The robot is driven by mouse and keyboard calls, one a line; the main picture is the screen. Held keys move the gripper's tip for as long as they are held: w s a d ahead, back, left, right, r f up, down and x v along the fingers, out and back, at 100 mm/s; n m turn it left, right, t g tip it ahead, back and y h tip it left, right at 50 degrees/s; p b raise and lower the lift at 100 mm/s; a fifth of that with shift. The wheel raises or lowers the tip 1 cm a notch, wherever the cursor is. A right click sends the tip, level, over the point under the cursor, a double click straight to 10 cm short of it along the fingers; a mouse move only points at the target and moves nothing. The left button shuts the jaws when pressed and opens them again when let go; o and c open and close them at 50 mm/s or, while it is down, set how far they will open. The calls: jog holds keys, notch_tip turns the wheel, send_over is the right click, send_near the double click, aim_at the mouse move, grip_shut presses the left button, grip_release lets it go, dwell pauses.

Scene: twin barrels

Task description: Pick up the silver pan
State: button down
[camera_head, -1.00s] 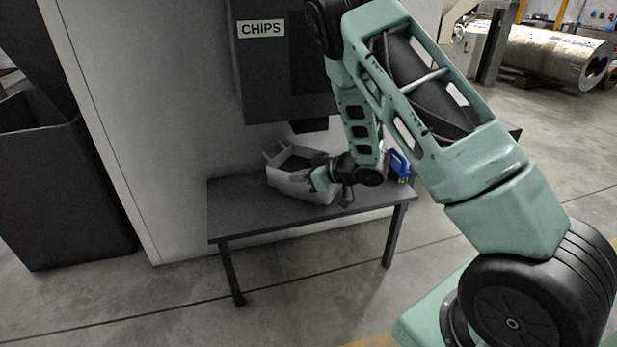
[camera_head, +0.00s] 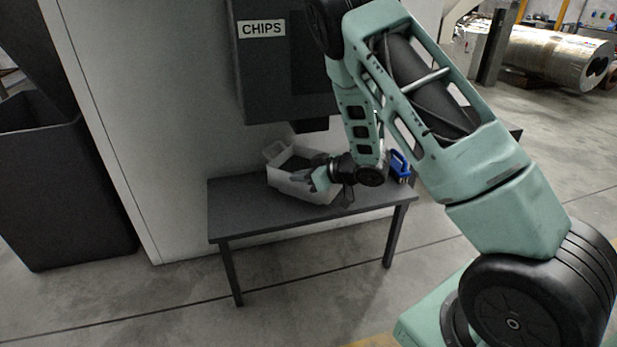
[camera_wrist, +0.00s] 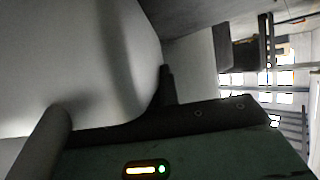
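The silver pan (camera_head: 302,192) is a pale grey, open-topped tub on the dark table, below the box marked CHIPS. Its dark inside shows from above. My gripper (camera_head: 320,178) is at the pan's right side, overlapping its near right wall and rim in the head view. In the wrist view, a smooth pale surface, likely the pan (camera_wrist: 60,65), fills the left side close to the camera. Finger parts of my gripper (camera_wrist: 105,115) show at the lower left and centre, set apart. Whether they press on the pan is hidden.
The dark table (camera_head: 240,217) has free room at its left end. A blue object (camera_head: 399,164) stands on its right end, behind my wrist. The CHIPS box (camera_head: 285,70) hangs on the wall just above the pan. A dark bin (camera_head: 65,190) stands at the left.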

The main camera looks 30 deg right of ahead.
jog(key=shift+r, duration=0.15)
jog(key=shift+s+r+p, duration=0.15)
jog(key=shift+r+p, duration=0.2)
jog(key=shift+p, duration=0.25)
notch_tip(320, 180, up, 6)
jog(key=p, duration=0.4)
jog(key=s+a+p, duration=0.2)
jog(key=s+p, duration=0.5)
jog(key=s, duration=0.2)
jog(key=s+a+p, duration=0.3)
jog(key=s+p, duration=0.4)
jog(key=s, duration=0.3)
jog(key=shift+a, duration=0.25)
